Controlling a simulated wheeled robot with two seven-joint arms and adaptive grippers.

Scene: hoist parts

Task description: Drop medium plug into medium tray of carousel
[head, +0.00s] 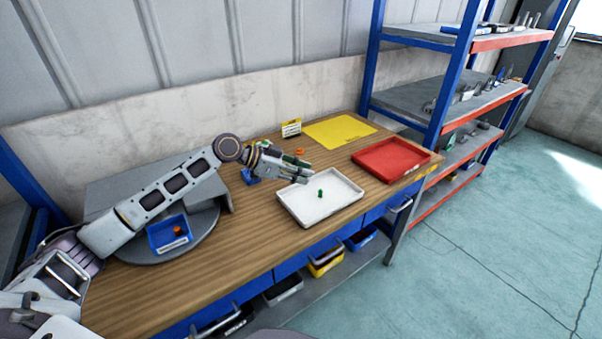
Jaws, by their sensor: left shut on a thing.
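My left gripper (303,174) reaches in from the left and hangs above the left rear edge of the white tray (345,203). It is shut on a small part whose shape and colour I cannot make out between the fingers. A small green plug (320,193) is in the white tray, apart from the fingertips. The grey carousel (200,252) is on the left of the bench, partly hidden by my left arm. A blue tray (160,244) on it holds a small orange-brown piece (177,230). Another blue piece (250,177) shows behind the carousel's right end. My right gripper is not in view.
A small orange piece (299,151) lies behind my gripper. A blue-framed shelf rack (445,95) stands at the right.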

